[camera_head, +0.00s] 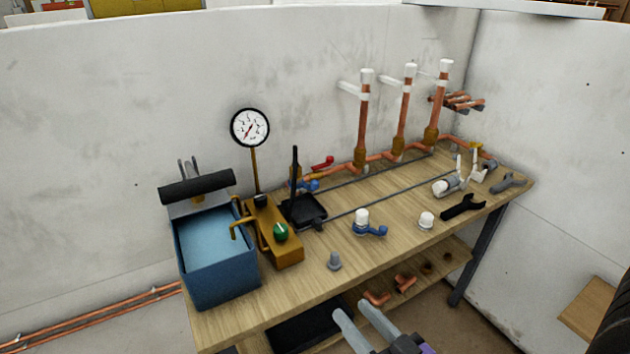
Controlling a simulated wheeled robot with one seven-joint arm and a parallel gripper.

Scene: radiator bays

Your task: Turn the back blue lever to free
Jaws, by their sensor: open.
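A blue lever (308,186) sits at the back of the bench, at the left end of the copper pipe run. It is partly hidden behind a thin black upright post, and its exact angle is too small to tell. A second blue lever (372,230) lies nearer the front, by a white-capped fitting (362,216). A red lever (322,163) sits just behind the back blue one. My gripper (357,308) is open and empty at the bottom of the view, in front of the bench's near edge, well apart from all the levers.
The wooden bench (300,295) carries a blue water tank (215,262), a brass pump block (275,240) and a round gauge (250,127). A black tray (305,210) stands before the back blue lever.

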